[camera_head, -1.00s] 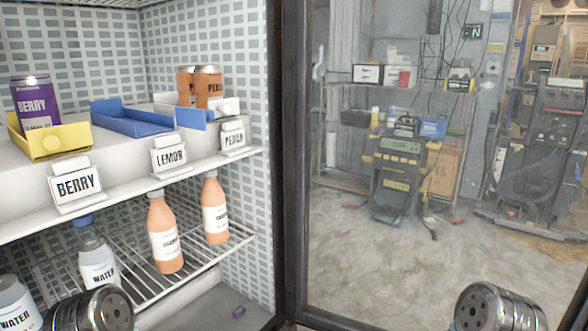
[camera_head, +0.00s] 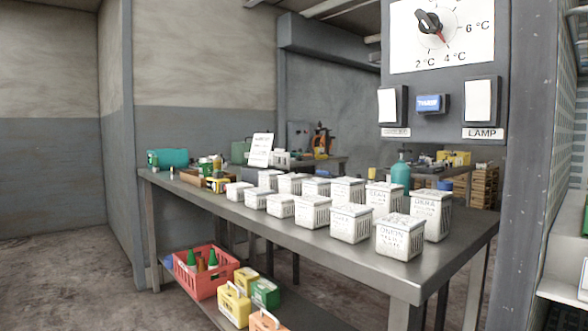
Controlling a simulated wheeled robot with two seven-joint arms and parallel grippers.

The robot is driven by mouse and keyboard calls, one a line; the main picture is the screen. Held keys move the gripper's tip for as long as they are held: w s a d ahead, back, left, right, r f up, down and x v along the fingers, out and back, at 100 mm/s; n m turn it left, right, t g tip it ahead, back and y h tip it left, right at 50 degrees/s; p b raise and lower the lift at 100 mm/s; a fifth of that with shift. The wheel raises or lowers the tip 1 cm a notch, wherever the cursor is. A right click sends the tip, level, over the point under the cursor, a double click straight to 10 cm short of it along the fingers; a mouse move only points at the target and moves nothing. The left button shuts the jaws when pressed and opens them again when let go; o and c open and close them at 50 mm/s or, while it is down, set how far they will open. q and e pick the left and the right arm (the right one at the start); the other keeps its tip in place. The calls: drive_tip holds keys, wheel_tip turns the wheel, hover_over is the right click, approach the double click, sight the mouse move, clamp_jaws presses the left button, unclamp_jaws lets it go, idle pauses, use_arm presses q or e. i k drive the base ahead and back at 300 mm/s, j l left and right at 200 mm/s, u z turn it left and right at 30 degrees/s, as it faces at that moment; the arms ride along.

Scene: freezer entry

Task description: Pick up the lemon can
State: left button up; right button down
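No lemon can shows in the camera_head view. Neither of my grippers is in view. At the right edge, a narrow strip of the white shelving (camera_head: 562,290) shows behind the grey door frame post (camera_head: 527,150); what stands on most of it is out of view.
A metal table (camera_head: 290,232) holds rows of white labelled boxes (camera_head: 400,237) and a teal bottle (camera_head: 401,172). A red crate (camera_head: 205,272) and yellow containers (camera_head: 234,305) sit on its lower shelf. A temperature dial panel (camera_head: 440,40) hangs above. Floor (camera_head: 70,270) is clear at left.

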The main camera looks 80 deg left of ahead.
sight(216, 159)
drive_tip(key=k+u, duration=0.1)
drive_tip(key=u, duration=2.1)
drive_tip(key=i+u, duration=0.15)
drive_tip(key=u, duration=1.6)
drive_tip(key=i+j+u, duration=0.15)
drive_tip(key=i+u, duration=0.15)
drive_tip(key=i, duration=0.25)
drive_tip(key=i+u, duration=0.3)
drive_tip(key=i, duration=2.95)
drive_tip(key=i+z, duration=0.45)
drive_tip(key=i+j+z, duration=0.25)
drive_tip(key=z, duration=0.2)
drive_tip(key=i+j+z, duration=0.3)
drive_tip(key=z, duration=0.15)
